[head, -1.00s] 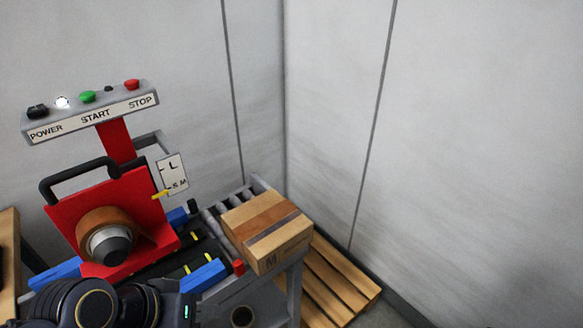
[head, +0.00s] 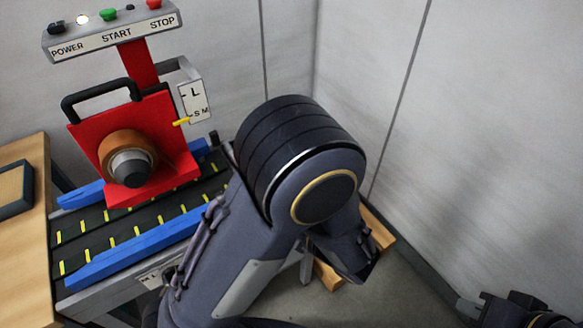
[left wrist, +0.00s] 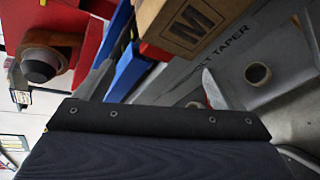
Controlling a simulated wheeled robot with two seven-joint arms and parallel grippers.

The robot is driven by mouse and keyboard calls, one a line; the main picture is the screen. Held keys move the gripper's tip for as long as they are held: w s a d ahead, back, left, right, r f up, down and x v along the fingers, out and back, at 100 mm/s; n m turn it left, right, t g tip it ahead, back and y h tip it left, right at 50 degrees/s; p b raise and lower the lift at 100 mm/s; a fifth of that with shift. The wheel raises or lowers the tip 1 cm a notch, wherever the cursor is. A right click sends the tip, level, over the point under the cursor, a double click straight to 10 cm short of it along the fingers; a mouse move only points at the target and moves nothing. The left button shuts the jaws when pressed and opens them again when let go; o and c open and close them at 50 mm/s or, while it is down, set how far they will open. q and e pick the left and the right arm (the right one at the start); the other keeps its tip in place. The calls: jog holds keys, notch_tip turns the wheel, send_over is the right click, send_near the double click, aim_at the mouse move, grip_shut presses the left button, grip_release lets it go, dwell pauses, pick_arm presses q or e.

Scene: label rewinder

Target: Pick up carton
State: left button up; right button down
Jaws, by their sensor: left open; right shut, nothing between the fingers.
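The carton (left wrist: 188,24), brown cardboard with a dark M on its side, shows at the top of the left wrist view, cut off by the frame edge. In the head view it is hidden behind my left arm. My left gripper (left wrist: 155,80) is open, with grey fingertips showing apart in the left wrist view and the carton beyond them. I see no contact with it. The left gripper is not visible in the head view. My right gripper (head: 520,312) is at the lower right corner of the head view, partly cut off, away from the carton, shut and empty.
The red taping machine (head: 125,135) with its tape roll stands over the conveyor (head: 130,232) with blue rails (head: 125,255). A wooden table (head: 30,240) is at the left. A wooden pallet (head: 378,230) lies behind my arm near the wall (head: 500,120).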

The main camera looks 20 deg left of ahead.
pick_arm(q)
jog(key=w+d+f+m+t, duration=0.1)
jog(key=w+d+m+t, duration=0.2)
jog(key=d+m+t, duration=0.5)
jog(key=w+a+m, duration=0.1)
jog(key=w+a, duration=0.4)
jog(key=w, duration=0.1)
jog(key=shift+w+m+g+h+p, duration=0.2)
jog(key=shift+m+g+h+p, duration=0.1)
jog(key=shift+g, duration=0.1)
jog(key=shift+a, duration=0.1)
jog(key=c, duration=1)
jog(key=shift+r, duration=0.1)
